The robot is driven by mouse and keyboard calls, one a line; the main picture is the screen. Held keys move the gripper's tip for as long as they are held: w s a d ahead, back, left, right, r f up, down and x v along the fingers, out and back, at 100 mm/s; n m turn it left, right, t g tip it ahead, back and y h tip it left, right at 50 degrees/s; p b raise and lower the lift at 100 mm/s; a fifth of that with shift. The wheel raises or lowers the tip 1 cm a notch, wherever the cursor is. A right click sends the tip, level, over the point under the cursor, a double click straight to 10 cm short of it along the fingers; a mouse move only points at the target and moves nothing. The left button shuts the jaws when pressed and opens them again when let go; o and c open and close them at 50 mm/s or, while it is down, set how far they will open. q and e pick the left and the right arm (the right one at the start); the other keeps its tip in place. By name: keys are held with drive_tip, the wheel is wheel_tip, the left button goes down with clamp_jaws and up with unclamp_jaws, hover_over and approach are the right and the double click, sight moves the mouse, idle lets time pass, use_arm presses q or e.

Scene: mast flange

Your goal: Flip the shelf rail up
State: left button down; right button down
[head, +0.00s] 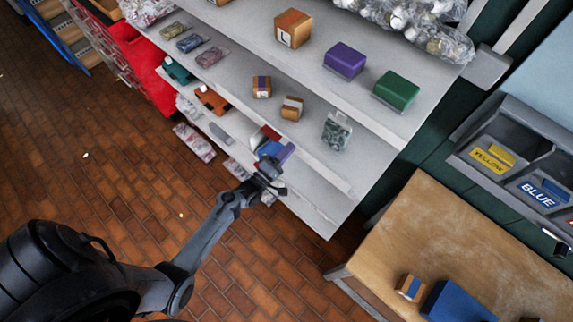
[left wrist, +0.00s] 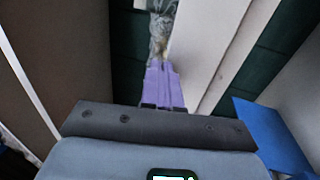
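A white shelf unit fills the middle of the head view, with pale front edges along its boards; the edge of the middle board (head: 312,170) runs down to the right. I cannot pick out a separate rail on it with certainty. My left gripper (head: 271,176) is at the front of the lower shelves, close to a purple-blue item (head: 284,153). In the left wrist view a purple piece (left wrist: 163,86) stands straight ahead of the dark gripper body, between pale boards. Whether the fingers hold it cannot be told. My right gripper is not in view.
Boxes stand on the upper boards, including a purple box (head: 344,60) and a green box (head: 396,90). A wooden table (head: 450,235) stands at the right, below grey bins (head: 520,150). A red crate (head: 140,65) is at the upper left. The brick floor is largely clear.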

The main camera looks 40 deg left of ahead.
use_arm(q)
drive_tip(key=shift+w+r, duration=0.2)
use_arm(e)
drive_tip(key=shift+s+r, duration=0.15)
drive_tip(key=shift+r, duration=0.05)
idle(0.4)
use_arm(q)
drive_tip(key=shift+s+r+p, duration=0.1)
drive_tip(key=shift+s+p, duration=0.05)
drive_tip(key=shift+p, duration=0.15)
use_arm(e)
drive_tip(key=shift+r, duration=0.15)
